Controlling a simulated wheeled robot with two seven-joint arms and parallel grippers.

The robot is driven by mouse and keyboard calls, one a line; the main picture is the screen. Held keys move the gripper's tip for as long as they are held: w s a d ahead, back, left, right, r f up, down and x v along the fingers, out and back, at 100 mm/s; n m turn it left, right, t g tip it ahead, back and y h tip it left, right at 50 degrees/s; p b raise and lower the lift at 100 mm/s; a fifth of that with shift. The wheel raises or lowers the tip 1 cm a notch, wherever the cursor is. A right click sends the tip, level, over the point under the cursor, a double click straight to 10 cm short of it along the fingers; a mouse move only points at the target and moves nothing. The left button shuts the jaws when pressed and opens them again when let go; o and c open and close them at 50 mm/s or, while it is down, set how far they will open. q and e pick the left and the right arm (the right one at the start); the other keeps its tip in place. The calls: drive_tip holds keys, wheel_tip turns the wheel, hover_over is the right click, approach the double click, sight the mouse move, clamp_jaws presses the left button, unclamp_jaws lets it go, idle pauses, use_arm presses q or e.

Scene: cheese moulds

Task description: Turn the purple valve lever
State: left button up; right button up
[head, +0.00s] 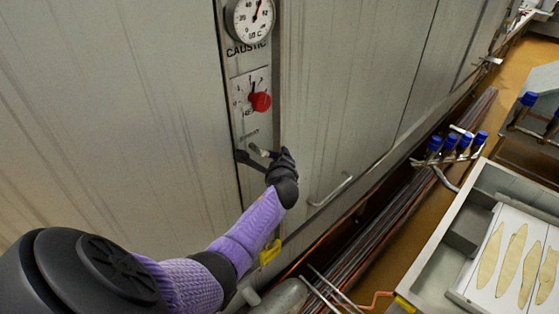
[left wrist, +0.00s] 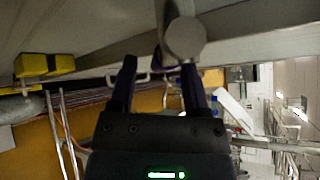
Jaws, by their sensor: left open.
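A grey metal panel on the wall carries a grey lever-like fitting (head: 247,160) at its lower end. In the left wrist view a grey rod with a round end (left wrist: 184,38) stands in front of my right-hand finger. A small purple patch shows near the fingertips in the head view, but I cannot tell whether it is the lever or a finger. My left gripper (head: 272,156) is at this fitting. In the left wrist view its dark fingers (left wrist: 159,64) are apart, with no object clearly gripped. Contact with the fitting is unclear. My right gripper is not in view.
Above the fitting are a red knob (head: 260,102) and a round dial (head: 250,18) over the word CAUSTIC. A curved door handle (head: 331,190) is to the right. Pipes (head: 375,225) run along the wall's foot. A metal trough (head: 430,240) stands at right.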

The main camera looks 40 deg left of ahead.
use_arm(q)
drive_tip(key=p+v, duration=0.1)
drive_tip(key=v, duration=0.8)
drive_tip(key=shift+p, duration=0.35)
